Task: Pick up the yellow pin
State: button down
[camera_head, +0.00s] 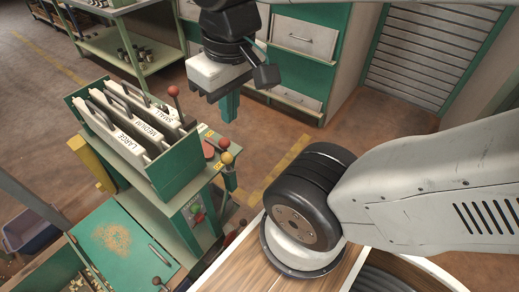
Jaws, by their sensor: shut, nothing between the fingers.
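A yellow ball-headed pin (227,158) stands at the right end of the green hopper stand, just below an orange-red ball knob. Its lower part is hard to make out. My gripper (221,92) hangs above and behind the pin in the picture, with a clear gap between them.
A green bin (165,172) with slots marked LARGE, MEDIUM and SMALL stands left of the pin. A red ball lever (173,91) rises behind it. An orange-red knob (224,143) is close to the pin. A green cabinet (307,45) stands behind.

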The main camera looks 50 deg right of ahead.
aim_at(226, 158)
jog(key=u, duration=1.7)
jog(key=k, duration=1)
jog(key=z, duration=2.05)
jog(key=i, duration=0.5)
